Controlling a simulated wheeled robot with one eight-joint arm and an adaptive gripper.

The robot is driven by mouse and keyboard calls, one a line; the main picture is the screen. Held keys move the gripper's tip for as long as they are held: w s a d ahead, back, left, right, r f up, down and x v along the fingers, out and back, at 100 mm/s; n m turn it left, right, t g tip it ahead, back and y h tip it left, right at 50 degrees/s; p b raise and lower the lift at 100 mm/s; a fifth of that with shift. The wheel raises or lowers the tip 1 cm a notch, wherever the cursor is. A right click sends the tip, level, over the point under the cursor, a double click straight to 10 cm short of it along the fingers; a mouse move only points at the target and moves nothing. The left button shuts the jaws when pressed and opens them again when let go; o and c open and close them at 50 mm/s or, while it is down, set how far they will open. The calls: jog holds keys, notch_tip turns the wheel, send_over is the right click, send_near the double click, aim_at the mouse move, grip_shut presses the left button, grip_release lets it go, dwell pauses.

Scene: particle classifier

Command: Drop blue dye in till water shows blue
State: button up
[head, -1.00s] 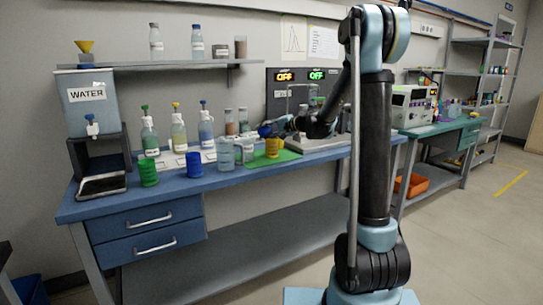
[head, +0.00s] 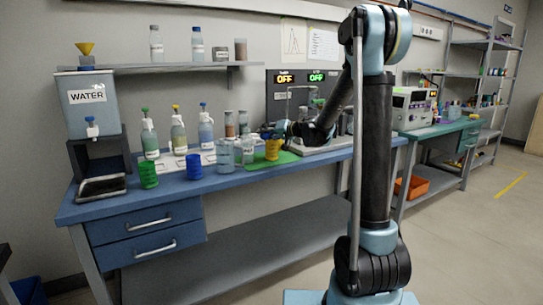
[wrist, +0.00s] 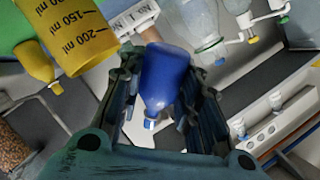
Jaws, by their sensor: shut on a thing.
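My gripper (wrist: 160,100) is shut on a small blue dye bottle (wrist: 163,78), which sits between its fingers with a pale tip toward the camera. In the head view my gripper (head: 282,130) is above the green mat, close to a yellow cup (head: 272,150); the held bottle is hard to make out there. The yellow cup (wrist: 75,30), with ml marks, is at upper left in the wrist view, apart from the bottle. A clear beaker (head: 225,157) stands on the blue bench left of the mat. Its contents look pale.
A blue cup (head: 193,166) and a green cup (head: 148,175) stand along the bench front. Pump bottles (head: 178,135) stand behind them. A water tank (head: 88,112) is at far left. A small yellow bottle (wrist: 35,62) lies near the yellow cup in the wrist view.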

jog(key=shift+r+n+t+b, duration=0.3)
jog(key=shift+r+n+b, duration=0.2)
jog(key=shift+n, duration=0.4)
jog(key=n+b, duration=0.1)
jog(key=s+f+n+t, duration=0.1)
jog(key=s+a+n+b, duration=0.1)
jog(key=n, duration=0.1)
jog(key=shift+a+f+t+b, duration=0.1)
jog(key=shift+f+t+b, duration=0.15)
jog(key=shift+t+b, duration=0.1)
jog(key=shift+s+a+r+n+t+b, duration=0.1)
jog(key=shift+s+r+n+t+b, duration=0.1)
jog(key=shift+r+n+b, duration=0.25)
jog(key=shift+s+a+r+n+t+b, duration=0.1)
jog(key=shift+r+n+t+b, duration=0.1)
jog(key=shift+n, duration=0.35)
jog(key=shift+r, duration=2.55)
